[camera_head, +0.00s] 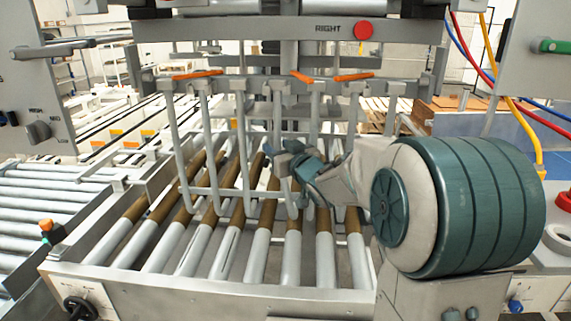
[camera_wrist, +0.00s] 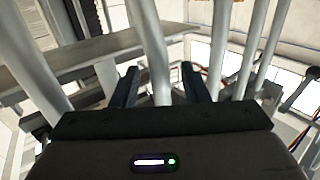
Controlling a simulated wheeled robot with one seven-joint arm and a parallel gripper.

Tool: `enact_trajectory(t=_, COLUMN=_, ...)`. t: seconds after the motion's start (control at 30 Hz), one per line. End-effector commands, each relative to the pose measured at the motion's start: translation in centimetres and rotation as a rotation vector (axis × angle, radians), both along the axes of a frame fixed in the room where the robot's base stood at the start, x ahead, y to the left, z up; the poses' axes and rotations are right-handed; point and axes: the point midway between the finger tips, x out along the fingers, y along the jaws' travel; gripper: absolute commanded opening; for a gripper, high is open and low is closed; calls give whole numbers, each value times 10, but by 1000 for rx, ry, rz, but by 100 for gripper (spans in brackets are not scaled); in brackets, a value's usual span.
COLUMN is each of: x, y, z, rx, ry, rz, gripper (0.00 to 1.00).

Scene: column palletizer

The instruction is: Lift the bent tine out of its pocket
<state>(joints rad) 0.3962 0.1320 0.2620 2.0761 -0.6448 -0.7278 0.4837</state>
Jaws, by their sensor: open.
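A row of grey fork tines hangs from the crossbar (camera_head: 270,86) over the rollers in the head view. My gripper (camera_head: 280,156) is among the middle tines, well below the crossbar. In the wrist view my gripper (camera_wrist: 159,74) is open, its two dark fingers on either side of one pale tine (camera_wrist: 152,40). This tine looks slightly kinked, so it seems to be the bent one. I cannot tell whether the fingers touch it. Its lower end is hidden behind my gripper's body in the wrist view. Its pocket cannot be made out clearly.
Neighbouring tines (camera_head: 208,140) stand close on both sides. Orange levers (camera_head: 353,77) lie along the crossbar. A red button (camera_head: 364,30) is on the beam above. Rollers (camera_head: 240,240) with brown sections lie below. A control panel (camera_head: 38,100) stands left; coloured hoses (camera_head: 506,100) hang right.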

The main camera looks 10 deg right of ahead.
Motion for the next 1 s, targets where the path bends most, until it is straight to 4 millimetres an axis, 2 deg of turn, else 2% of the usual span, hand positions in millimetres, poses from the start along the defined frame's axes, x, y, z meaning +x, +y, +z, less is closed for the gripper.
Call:
enact_trajectory(t=0.1, x=7, y=2, z=0, rx=1, ry=1, rz=1, gripper=41)
enact_trajectory(t=0.33, x=8, y=3, z=0, rx=-1, ry=1, rz=0, gripper=41)
enact_trajectory(t=0.37, x=8, y=3, z=0, rx=-1, ry=1, rz=0, gripper=38)
enact_trajectory(t=0.5, x=8, y=3, z=0, rx=0, ry=1, rz=0, gripper=0)
enact_trajectory(t=1.0, x=8, y=2, z=0, rx=0, ry=1, rz=0, gripper=0)
